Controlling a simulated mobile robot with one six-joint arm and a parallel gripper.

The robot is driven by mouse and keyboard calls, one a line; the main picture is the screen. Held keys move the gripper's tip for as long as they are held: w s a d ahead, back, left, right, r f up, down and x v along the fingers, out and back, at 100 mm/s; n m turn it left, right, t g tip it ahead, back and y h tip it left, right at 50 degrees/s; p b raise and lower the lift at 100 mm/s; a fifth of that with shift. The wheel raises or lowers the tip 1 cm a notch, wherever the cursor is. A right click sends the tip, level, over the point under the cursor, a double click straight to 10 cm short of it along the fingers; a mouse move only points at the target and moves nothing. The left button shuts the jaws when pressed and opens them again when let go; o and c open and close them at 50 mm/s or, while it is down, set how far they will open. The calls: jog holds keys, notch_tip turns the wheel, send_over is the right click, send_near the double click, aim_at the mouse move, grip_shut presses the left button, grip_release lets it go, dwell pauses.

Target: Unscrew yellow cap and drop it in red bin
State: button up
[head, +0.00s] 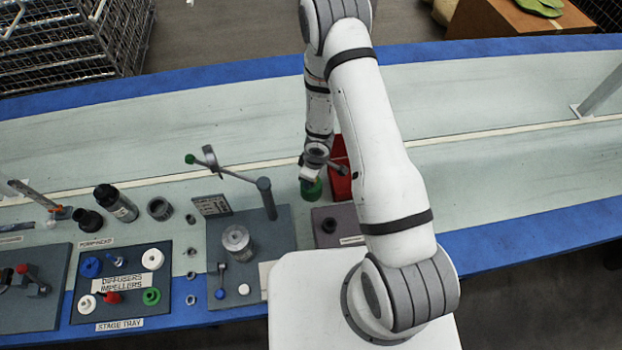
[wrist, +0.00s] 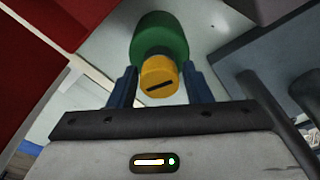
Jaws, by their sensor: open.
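The yellow cap (wrist: 159,77) sits on the end of a green body (wrist: 160,37) in the wrist view. A dark slot shows on its face. My gripper (wrist: 160,84) is open, with one blue finger on each side of the cap; I cannot tell whether either touches it. In the head view the green body (head: 311,189) stands on the table below my gripper (head: 311,178), and the cap is hidden there. The red bin (head: 341,181) is just right of the green body, partly behind my arm. Its red side also shows in the wrist view (wrist: 60,25).
A grey plate with a lever stand (head: 267,198) and a metal cylinder (head: 237,241) lies left of my gripper. The stage tray (head: 122,312) is further left. The table behind is clear.

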jog(key=m+b, duration=0.2)
jog(key=shift+f+m, duration=0.15)
jog(key=shift+m, duration=0.85)
jog(key=m+b, duration=0.2)
jog(key=shift+m+t+h+b, duration=0.3)
jog(key=shift+b, duration=0.1)
jog(key=shift+m+b, duration=0.3)
jog(key=shift+m, duration=0.2)
jog(key=m+b, duration=0.2)
jog(key=b, duration=0.1)
jog(key=shift+f+m+b, duration=0.1)
jog(key=shift+m+b, duration=0.2)
jog(key=shift+r+m+h+b, duration=0.2)
jog(key=shift+m+h+b, duration=0.1)
jog(key=shift+m+b, duration=0.25)
jog(key=shift+r, duration=0.1)
jog(key=shift+c, duration=0.4)
